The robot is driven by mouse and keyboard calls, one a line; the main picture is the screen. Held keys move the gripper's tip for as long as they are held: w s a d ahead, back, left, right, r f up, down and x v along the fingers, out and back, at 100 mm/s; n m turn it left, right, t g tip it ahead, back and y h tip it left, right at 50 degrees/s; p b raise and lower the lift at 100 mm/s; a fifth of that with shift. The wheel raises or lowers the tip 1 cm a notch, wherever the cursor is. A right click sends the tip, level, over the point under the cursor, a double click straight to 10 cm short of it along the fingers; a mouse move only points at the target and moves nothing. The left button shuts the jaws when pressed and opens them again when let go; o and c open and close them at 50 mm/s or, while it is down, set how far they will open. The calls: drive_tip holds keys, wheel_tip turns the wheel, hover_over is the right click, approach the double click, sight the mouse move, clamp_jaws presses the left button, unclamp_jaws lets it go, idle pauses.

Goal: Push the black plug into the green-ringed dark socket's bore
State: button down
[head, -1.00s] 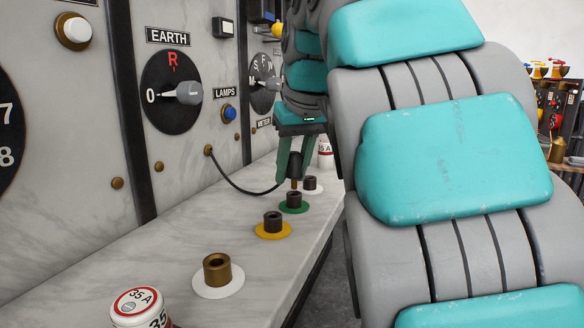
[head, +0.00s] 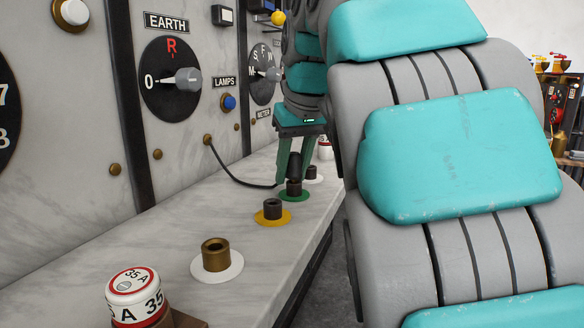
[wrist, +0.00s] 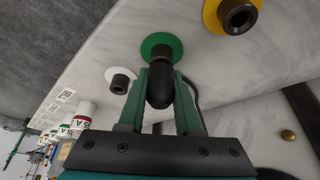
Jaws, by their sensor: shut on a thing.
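The black plug (head: 294,165) is held upright between the fingers of my gripper (head: 293,174), its cable running left to the panel. The green-ringed dark socket (head: 293,189) stands on the marble ledge directly below it. The plug's lower end meets the socket top with no clear gap; its brass pin is out of sight, and I cannot tell how deep it sits. In the wrist view the plug (wrist: 159,92) lies in line with the socket and its green ring (wrist: 147,46), and my gripper (wrist: 160,75) is shut on it. The bore is hidden.
A yellow-ringed dark socket (head: 272,210) and a white-ringed brass socket (head: 215,255) stand nearer on the ledge. A white-ringed dark socket (head: 312,174) stands just beyond. A 35 A fuse (head: 135,290) is at the near end. The marble panel (head: 185,130) rises on the left.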

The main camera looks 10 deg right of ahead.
sight(295, 154)
drive_tip(key=shift+f, duration=0.4)
drive_tip(key=c, duration=0.5)
unclamp_jaws()
drive_tip(key=shift+r, duration=0.15)
drive_tip(key=p+v, duration=0.2)
drive_tip(key=v, duration=0.4)
drive_tip(key=shift+r, duration=0.25)
drive_tip(key=shift+s+r+p, duration=0.35)
drive_tip(key=shift+r+p, duration=0.2)
drive_tip(key=shift+p, duration=0.1)
drive_tip(key=shift+f, duration=0.1)
